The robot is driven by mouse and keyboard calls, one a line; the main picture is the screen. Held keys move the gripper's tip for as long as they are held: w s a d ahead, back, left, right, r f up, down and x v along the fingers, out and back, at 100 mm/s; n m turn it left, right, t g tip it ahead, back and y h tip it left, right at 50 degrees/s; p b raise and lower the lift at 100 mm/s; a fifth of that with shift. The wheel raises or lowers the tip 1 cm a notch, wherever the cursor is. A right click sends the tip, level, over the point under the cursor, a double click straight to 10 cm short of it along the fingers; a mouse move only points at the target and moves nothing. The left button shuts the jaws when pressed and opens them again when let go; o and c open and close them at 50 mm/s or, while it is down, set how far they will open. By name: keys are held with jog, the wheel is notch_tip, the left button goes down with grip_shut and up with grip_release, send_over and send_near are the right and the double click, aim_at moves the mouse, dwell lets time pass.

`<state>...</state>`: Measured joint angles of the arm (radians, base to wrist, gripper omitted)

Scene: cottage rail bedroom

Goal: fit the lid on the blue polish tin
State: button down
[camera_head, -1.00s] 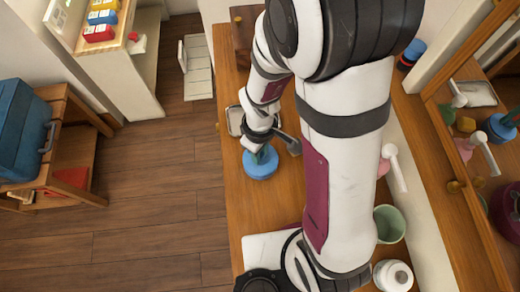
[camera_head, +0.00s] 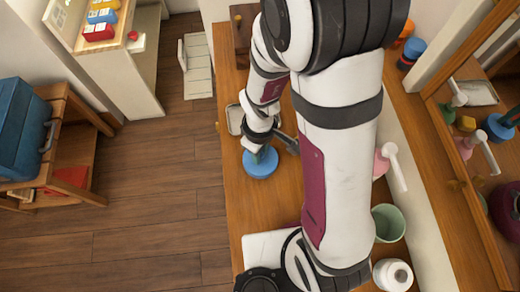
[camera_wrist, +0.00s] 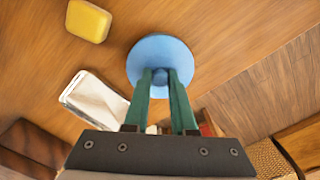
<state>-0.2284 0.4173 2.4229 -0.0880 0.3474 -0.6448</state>
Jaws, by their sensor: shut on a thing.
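A blue round lid (camera_head: 260,164) is at my gripper, over the left part of the wooden counter. In the wrist view the lid (camera_wrist: 180,50) is a flat blue disc with a small knob. My gripper (camera_wrist: 161,76) has its two green fingers shut on that knob. In the head view my gripper (camera_head: 262,151) is partly hidden by my own arm. The blue polish tin cannot be told apart; whether it is under the lid is hidden. A dark and blue round container (camera_head: 411,54) stands at the counter's far right.
A pale metal tray (camera_head: 235,119) lies close behind the lid, and a yellow block (camera_wrist: 88,20) shows in the wrist view. A green cup (camera_head: 388,223), white jar (camera_head: 393,275) and pink bottle (camera_head: 381,163) stand right of my arm. A mirror is at right.

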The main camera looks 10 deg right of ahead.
jog(key=c, duration=0.7)
grip_release()
jog(key=shift+f, duration=0.1)
jog(key=shift+o, duration=0.2)
notch_tip(320, 180, up, 16)
jog(key=s+d+r+m+y, duration=0.1)
jog(key=s+d+r+m, duration=0.1)
jog(key=s+m, duration=1)
jog(key=shift+s+d+m+y, duration=0.25)
jog(key=shift+m+y, duration=0.15)
jog(key=shift+m, duration=0.8)
